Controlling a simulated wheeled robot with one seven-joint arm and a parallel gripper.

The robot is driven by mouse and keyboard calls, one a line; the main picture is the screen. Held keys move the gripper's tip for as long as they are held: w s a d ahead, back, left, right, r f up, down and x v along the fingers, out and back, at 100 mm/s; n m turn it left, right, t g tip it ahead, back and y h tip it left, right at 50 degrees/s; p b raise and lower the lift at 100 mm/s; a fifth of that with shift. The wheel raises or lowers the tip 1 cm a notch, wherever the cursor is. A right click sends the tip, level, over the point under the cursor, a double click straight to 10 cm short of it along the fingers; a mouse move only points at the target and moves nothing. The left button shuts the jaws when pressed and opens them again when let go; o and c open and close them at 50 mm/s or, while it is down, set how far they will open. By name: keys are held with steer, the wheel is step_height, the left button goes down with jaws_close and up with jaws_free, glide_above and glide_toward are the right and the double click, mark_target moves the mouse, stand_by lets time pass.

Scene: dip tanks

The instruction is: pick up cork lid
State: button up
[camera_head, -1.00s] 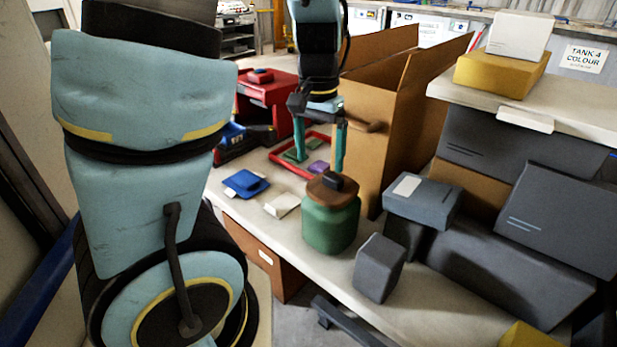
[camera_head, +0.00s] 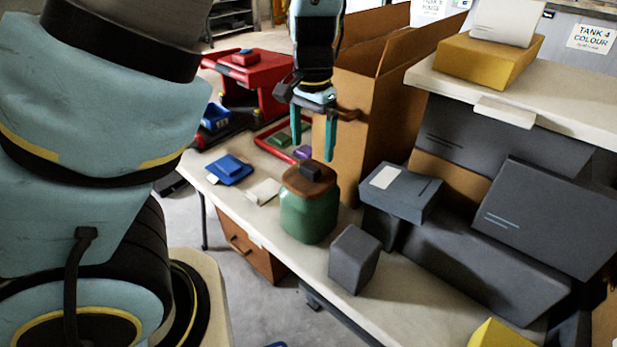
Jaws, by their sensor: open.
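The cork lid (camera_head: 296,183) is a brown disc with a dark knob (camera_head: 311,172) on top. It sits on a green jar (camera_head: 308,218) that stands upright on the pale bench. My gripper (camera_head: 312,150) points down with its two teal fingers spread apart. Its fingertips are just above and around the level of the knob in the picture, with nothing between them. I cannot tell the exact depth gap between fingers and lid.
A tall open cardboard box (camera_head: 352,130) stands behind the jar. A grey block (camera_head: 354,260) stands in front right, and grey boxes (camera_head: 400,190) fill the right side. A blue item (camera_head: 229,170) and a pale block (camera_head: 263,191) lie to the left. A red tray (camera_head: 272,148) lies behind.

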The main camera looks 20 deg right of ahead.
mark_target(310, 166)
steer(key=shift+s+a+f+p, duration=0.1)
steer(key=shift+a+f+p, duration=0.1)
steer(key=shift+f, duration=1.15)
steer(key=shift+s+a+f+p, duration=0.1)
steer(key=shift+f+p, duration=0.05)
steer(key=shift+f, duration=1.2)
steer(key=shift+c, duration=0.2)
steer(key=c, duration=1.4)
steer(key=shift+r, duration=0.15)
